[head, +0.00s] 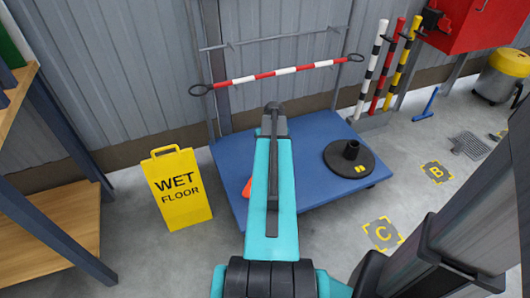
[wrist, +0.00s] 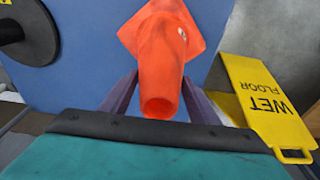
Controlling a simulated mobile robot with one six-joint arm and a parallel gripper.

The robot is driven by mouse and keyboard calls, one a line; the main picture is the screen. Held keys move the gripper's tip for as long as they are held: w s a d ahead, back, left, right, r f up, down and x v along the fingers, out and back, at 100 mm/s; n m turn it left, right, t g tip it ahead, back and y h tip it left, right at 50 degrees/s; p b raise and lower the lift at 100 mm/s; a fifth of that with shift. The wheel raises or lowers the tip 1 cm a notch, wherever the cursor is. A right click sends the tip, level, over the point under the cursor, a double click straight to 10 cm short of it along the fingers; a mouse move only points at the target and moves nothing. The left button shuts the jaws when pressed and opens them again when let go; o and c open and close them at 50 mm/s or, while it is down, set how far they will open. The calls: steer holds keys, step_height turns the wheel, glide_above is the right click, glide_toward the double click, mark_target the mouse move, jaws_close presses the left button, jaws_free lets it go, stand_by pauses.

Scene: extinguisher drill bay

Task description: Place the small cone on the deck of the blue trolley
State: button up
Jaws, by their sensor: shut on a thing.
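The small orange cone (wrist: 160,62) is between the two fingers of my gripper (wrist: 160,78) in the wrist view, and the gripper is shut on it. Its square base points away from the camera and its narrow open end towards it. The blue trolley deck (wrist: 90,75) lies behind the cone; I cannot tell whether the base touches it. In the head view the blue trolley (head: 315,140) stands ahead, and only an orange sliver of the cone (head: 247,188) shows at the left of my arm, over the deck's left part. My arm hides the gripper there.
A black round base with a short post (head: 350,157) sits on the deck's right part. A red-white bar (head: 275,75) spans the trolley's back. A yellow wet floor sign (head: 177,187) stands left of the trolley. A wooden shelf (head: 50,230) is at far left; striped posts (head: 370,70) stand behind right.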

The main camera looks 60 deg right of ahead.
steer(key=shift+w+d+f, duration=0.2)
steer(key=shift+w+d, duration=1.35)
steer(key=shift+w, duration=0.3)
steer(key=shift+f+b, duration=0.45)
steer(key=shift+f, duration=1.3)
steer(key=o, duration=1.6)
steer(key=shift+c, duration=0.2)
steer(key=shift+r, duration=0.1)
steer(key=r, duration=0.4)
steer(key=s+r+p, duration=0.1)
steer(key=r, duration=0.2)
steer(key=a+r, duration=0.1)
steer(key=r, duration=0.3)
steer(key=shift+s+r+p, duration=0.25)
steer(key=shift+r+p, duration=0.05)
steer(key=shift+r, duration=0.05)
